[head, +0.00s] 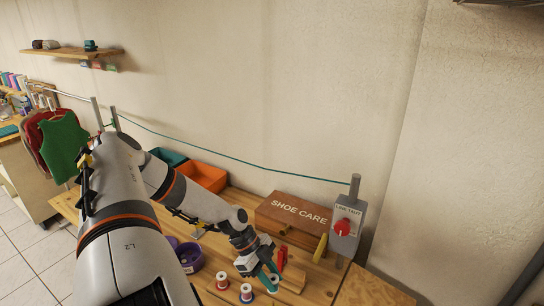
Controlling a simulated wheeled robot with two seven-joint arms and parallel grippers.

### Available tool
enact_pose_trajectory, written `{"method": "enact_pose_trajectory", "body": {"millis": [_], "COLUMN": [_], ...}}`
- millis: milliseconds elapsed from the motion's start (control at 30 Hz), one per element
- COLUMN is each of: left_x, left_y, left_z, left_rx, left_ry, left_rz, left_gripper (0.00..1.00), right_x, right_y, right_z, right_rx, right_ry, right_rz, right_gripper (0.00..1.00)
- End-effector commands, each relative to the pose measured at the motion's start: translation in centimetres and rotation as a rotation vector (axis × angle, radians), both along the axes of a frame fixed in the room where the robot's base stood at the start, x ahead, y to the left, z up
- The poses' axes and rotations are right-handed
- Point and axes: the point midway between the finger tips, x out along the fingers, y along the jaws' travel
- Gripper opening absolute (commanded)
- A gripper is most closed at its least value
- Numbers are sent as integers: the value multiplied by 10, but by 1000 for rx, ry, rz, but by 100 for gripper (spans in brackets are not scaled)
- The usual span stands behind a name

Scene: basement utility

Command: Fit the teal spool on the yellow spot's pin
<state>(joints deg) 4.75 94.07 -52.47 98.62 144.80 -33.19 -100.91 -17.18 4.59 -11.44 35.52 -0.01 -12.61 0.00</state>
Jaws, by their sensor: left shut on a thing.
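My left gripper (256,268) reaches down over the wooden bench near its front right. Teal (266,281) shows at its fingertips, and the gripper is shut on it; I take this to be the teal spool, though its shape is mostly hidden. Several spools with white tops and reddish centres stand just below and left of the gripper, one at the left (222,281) and one in the middle (246,292). The yellow spot and its pin cannot be made out. My right gripper is not in view.
A wooden SHOE CARE box (292,218) stands behind the gripper, with a grey switch box with a red knob (343,226) to its right. A red object (282,258) and a wooden block (292,278) are close by on the right. A purple bowl (189,256) and orange bin (203,177) are left.

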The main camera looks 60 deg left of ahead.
Motion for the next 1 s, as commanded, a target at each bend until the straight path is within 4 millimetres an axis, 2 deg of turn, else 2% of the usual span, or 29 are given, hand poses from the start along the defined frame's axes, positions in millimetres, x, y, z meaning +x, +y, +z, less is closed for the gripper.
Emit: {"method": "enact_pose_trajectory", "body": {"millis": [167,600,1000], "left_x": [0,0,0], "left_y": [0,0,0], "left_z": [-6,-44,-48], "left_rx": [0,0,1], "left_ry": [0,2,1], "left_rz": [0,0,1], "left_gripper": [8,8,8], "right_x": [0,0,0], "right_y": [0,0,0], "right_z": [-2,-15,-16], "right_rx": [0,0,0], "right_ry": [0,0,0], "right_rz": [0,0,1], "right_gripper": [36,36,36]}}
